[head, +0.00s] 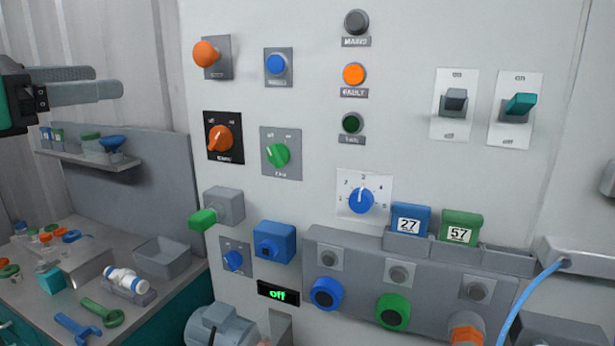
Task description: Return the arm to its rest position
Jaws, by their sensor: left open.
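My left gripper (90,84) comes in at the upper left edge of the head view. Its two grey fingers point right, apart from each other, with nothing between them. It hangs in the air above the shelf and to the left of the white control panel (305,25), touching neither as far as I can tell. Only the front of this arm shows, a dark and teal wrist; the rest is outside the picture. My right gripper is not in view.
The panel carries knobs, switches such as the teal one (521,103), and an "off" display (278,293). A shelf (90,161) holds small containers. The bench (30,320) bears a grey bin (163,257), a white bottle (127,280) and wrenches. A blue hose (520,305) hangs at right.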

